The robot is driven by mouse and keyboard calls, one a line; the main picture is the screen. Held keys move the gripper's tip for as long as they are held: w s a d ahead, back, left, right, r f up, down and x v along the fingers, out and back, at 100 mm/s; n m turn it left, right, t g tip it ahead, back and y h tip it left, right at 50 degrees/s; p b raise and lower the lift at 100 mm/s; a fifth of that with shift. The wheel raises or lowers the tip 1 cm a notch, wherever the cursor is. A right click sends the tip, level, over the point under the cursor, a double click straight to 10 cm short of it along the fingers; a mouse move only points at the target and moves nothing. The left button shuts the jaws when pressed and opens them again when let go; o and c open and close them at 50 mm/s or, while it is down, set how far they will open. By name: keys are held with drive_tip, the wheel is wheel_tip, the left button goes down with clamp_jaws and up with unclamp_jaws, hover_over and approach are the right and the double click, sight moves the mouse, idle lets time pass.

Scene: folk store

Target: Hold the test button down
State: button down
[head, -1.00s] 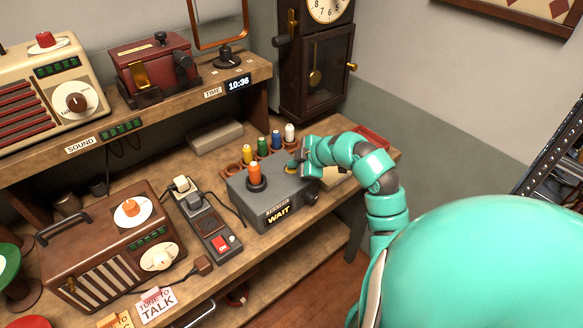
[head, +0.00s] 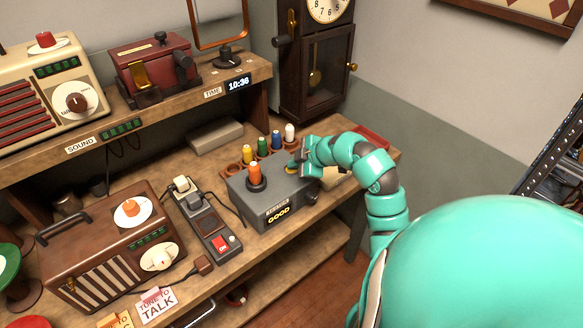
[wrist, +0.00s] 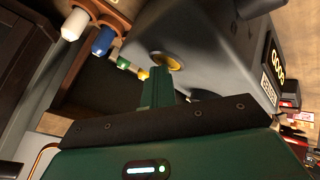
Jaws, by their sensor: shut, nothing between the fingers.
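The grey tester box (head: 268,203) stands on the lower bench, with an orange spool or plug (head: 255,176) upright on its top. The lit sign (head: 279,215) on its front reads GOOD. My gripper (head: 296,168) is shut and empty, with its tips at the box's top right. In the wrist view, the shut fingers (wrist: 158,88) point at a round yellow button (wrist: 167,61) on the box. The tips are at or very close to the button's edge; exact contact is hard to tell.
Several coloured spools (head: 262,147) stand in a rack behind the box. A power strip (head: 210,228) with a red switch lies left of it, beside a brown radio (head: 115,245). A tall clock (head: 318,65) stands behind. The bench front edge is close to my arm.

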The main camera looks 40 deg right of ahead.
sight(295, 170)
idle(0.4)
drive_tip(key=shift+r, duration=0.9)
drive_tip(key=shift+r+p, duration=0.8)
drive_tip(key=shift+r, duration=1.7)
